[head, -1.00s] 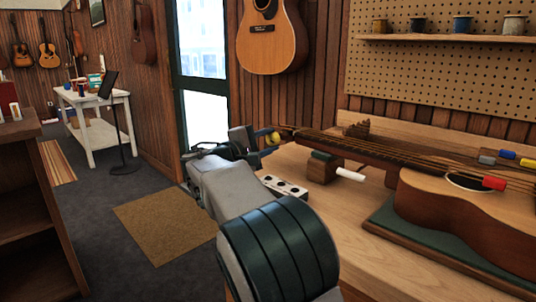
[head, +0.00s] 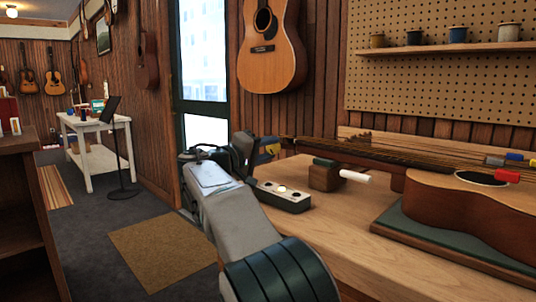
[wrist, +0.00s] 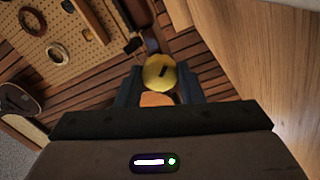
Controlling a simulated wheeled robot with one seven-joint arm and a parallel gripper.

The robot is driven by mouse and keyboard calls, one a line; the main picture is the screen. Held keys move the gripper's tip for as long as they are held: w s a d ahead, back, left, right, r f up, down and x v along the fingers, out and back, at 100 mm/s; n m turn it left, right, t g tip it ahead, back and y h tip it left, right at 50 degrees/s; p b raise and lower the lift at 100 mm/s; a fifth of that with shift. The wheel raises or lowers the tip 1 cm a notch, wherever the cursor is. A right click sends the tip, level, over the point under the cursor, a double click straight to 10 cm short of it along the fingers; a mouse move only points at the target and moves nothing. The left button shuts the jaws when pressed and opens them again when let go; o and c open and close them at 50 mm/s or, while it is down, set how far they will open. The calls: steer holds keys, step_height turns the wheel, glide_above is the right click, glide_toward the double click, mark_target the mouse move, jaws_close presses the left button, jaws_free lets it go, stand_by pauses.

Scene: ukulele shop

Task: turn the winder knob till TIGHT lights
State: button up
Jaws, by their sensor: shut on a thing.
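The winder knob (wrist: 160,72) is round and yellow with a dark slot mark, and sits between my jaws in the wrist view. In the head view a bit of its yellow (head: 272,149) shows at the guitar's headstock end. My gripper (head: 258,148) is shut on the knob; it also shows in the wrist view (wrist: 159,86). A small grey box (head: 283,198) with a row of round lamps lies on the bench just below; its middle lamp looks bright white. Its lettering is too small to read. The guitar (head: 460,212) lies on its back on the bench.
A green mat (head: 430,243) lies under the guitar body. Another guitar (head: 272,60) hangs on the wall behind. The front of the wooden bench (head: 350,238) is clear.

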stand_by(0.4)
steer(key=o, duration=0.7)
steer(key=shift+s+a, duration=0.1)
steer(key=shift+a, duration=0.05)
steer(key=p+v, duration=0.2)
steer(key=v, duration=1)
steer(key=shift+s+a, duration=0.15)
steer(key=shift+s+a+f+p, duration=0.1)
steer(key=shift+s+a+p, duration=0.2)
steer(key=shift+s+a, duration=0.15)
